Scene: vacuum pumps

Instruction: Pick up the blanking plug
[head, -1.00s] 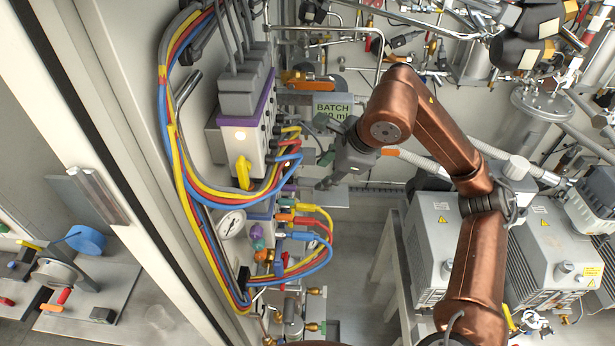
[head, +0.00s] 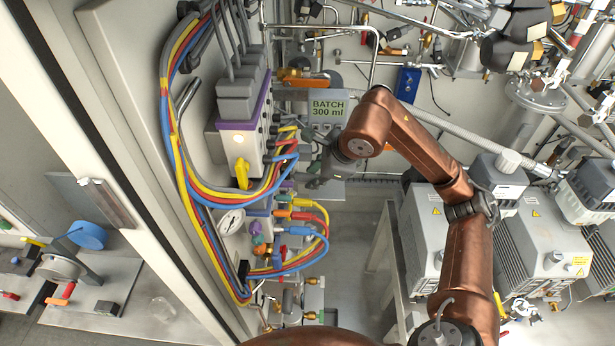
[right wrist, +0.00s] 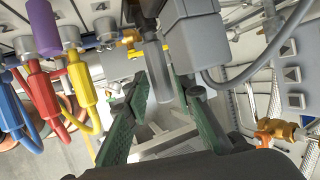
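My right gripper (head: 318,176) is beside the panel of coloured hoses, below the green BATCH sign. In the right wrist view its two green-padded fingers (right wrist: 165,88) are open. A grey cylindrical plug (right wrist: 157,70) hangs between the fingertips, with space visible beside it; I cannot see contact. It has no hose at its lower end and may be the blanking plug, but I cannot tell for sure. A purple plug (right wrist: 44,28) is at the upper left of the wrist view. The plug is too small to make out in the head view. My left gripper is not in view.
Red (right wrist: 42,90) and yellow (right wrist: 82,80) hose connectors crowd the left of the wrist view. A grey block with a cable (right wrist: 192,28) is close at the right finger. Vacuum pumps (head: 545,245) stand at the right. The floor (head: 350,235) below the gripper is clear.

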